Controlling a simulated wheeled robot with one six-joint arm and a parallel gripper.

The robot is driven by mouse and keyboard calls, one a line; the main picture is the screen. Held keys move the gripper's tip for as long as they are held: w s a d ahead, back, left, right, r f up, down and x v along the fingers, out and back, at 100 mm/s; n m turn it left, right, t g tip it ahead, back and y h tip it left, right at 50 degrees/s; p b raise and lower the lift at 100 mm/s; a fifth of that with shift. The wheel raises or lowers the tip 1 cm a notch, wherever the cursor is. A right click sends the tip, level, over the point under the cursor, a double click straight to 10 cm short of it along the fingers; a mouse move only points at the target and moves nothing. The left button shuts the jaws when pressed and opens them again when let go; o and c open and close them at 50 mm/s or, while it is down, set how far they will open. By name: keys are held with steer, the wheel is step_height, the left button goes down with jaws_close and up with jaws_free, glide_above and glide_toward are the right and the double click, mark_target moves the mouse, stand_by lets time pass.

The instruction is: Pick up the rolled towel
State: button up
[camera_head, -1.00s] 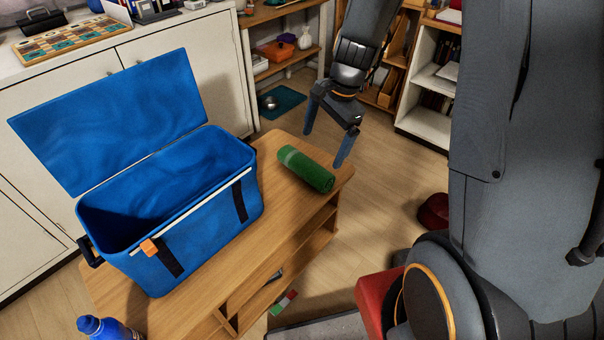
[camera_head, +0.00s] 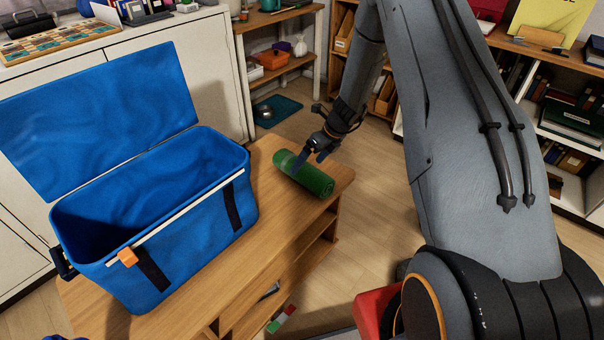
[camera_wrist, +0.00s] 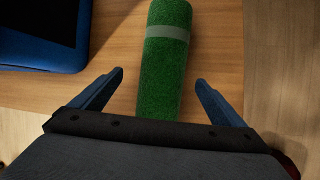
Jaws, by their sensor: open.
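The rolled towel (camera_head: 314,181) is green with a pale band near one end. It lies on the wooden bench top near its right end, to the right of the blue box. My gripper (camera_head: 308,160) is at the towel, coming from behind it, with one finger in front of the far part of the roll. In the wrist view, the towel (camera_wrist: 166,58) runs up between the two blue fingers of my gripper (camera_wrist: 160,83). The fingers are open, with a gap on each side. The towel's near end is hidden behind the gripper body.
An open blue cooler box (camera_head: 190,234), lid raised, stands on the wooden bench (camera_head: 262,222) left of the towel. A white cabinet (camera_head: 170,62) stands behind it. A red object (camera_head: 374,308) sits beside my base.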

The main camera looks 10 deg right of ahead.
steer(key=shift+w+p+x, duration=0.15)
steer(key=shift+x, duration=1)
steer(key=shift+w+p+x, duration=0.1)
steer(key=shift+p+x, duration=0.05)
steer(key=shift+x, duration=0.95)
steer(key=shift+c, duration=0.4)
